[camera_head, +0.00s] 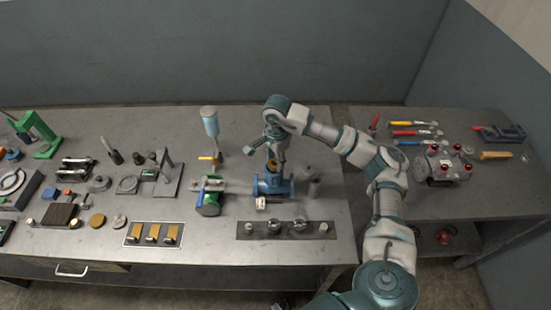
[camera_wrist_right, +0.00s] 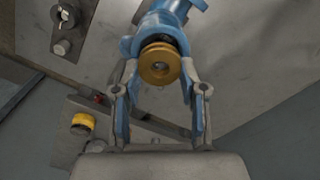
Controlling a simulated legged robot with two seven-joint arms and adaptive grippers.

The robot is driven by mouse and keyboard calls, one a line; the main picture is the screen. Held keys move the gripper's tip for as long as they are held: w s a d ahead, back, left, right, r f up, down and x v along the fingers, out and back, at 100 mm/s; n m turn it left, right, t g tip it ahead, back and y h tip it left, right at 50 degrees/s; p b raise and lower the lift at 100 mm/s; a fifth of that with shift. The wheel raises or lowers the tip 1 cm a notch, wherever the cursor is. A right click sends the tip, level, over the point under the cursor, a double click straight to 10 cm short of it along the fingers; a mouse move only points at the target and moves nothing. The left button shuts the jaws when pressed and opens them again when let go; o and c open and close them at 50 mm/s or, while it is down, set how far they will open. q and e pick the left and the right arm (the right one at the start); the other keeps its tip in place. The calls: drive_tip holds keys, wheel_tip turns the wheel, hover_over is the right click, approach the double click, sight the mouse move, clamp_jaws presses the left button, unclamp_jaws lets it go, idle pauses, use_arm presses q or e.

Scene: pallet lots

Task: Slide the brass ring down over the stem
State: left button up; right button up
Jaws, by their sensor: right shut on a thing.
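A blue valve body (camera_head: 268,187) stands on the bench right of centre; it also shows at the top of the right wrist view (camera_wrist_right: 172,12). The brass ring (camera_wrist_right: 160,62) is at the end of the blue body in the wrist view, between my right fingertips; a small part of the ring (camera_head: 272,163) shows in the head view. My right gripper (camera_wrist_right: 160,72) is shut on the ring; in the head view the gripper (camera_head: 273,157) points down above the valve. I cannot clearly make out the stem or how far the ring is over it. My left gripper is not in view.
A dark plate with round fittings (camera_head: 286,229) lies in front. A side bench (camera_head: 465,205) holds hand tools (camera_head: 415,133) and a grey manifold (camera_head: 441,165).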

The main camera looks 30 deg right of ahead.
drive_tip(key=shift+f, duration=0.4)
drive_tip(key=shift+d, duration=0.1)
drive_tip(key=o, duration=1.7)
drive_tip(key=shift+c, duration=0.2)
drive_tip(key=shift+r, duration=0.1)
wheel_tip(320, 180, up, 7)
drive_tip(key=p, duration=0.4)
